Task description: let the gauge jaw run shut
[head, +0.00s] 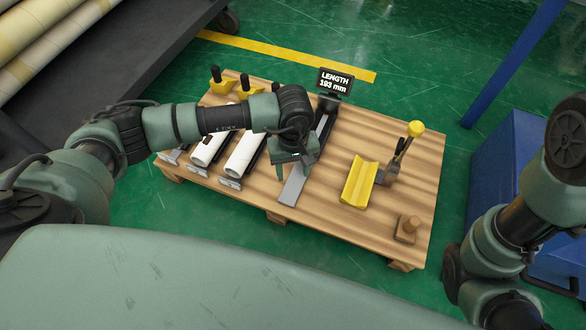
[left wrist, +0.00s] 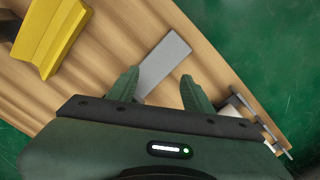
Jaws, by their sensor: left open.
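The length gauge stands on the wooden pallet, with its display (head: 335,83) reading "LENGTH 193 mm" at the far end. Its grey flat bed (head: 292,190) runs from there toward me and also shows in the left wrist view (left wrist: 163,62). No roll shows on the visible part of the bed. My left gripper (head: 296,174) is over the bed, fingers pointing down. In the left wrist view its two fingers (left wrist: 159,84) are apart with nothing held between them. I cannot make out the gauge jaw; my arm and gripper cover part of the gauge.
Left of the gauge, white rolls (head: 246,151) lie in holders on the pallet (head: 330,222). To the right are a yellow cradle (head: 360,182), a yellow-knobbed lever (head: 415,129) and a wooden stamp-like block (head: 407,229). A blue cabinet (head: 510,170) stands beyond the pallet.

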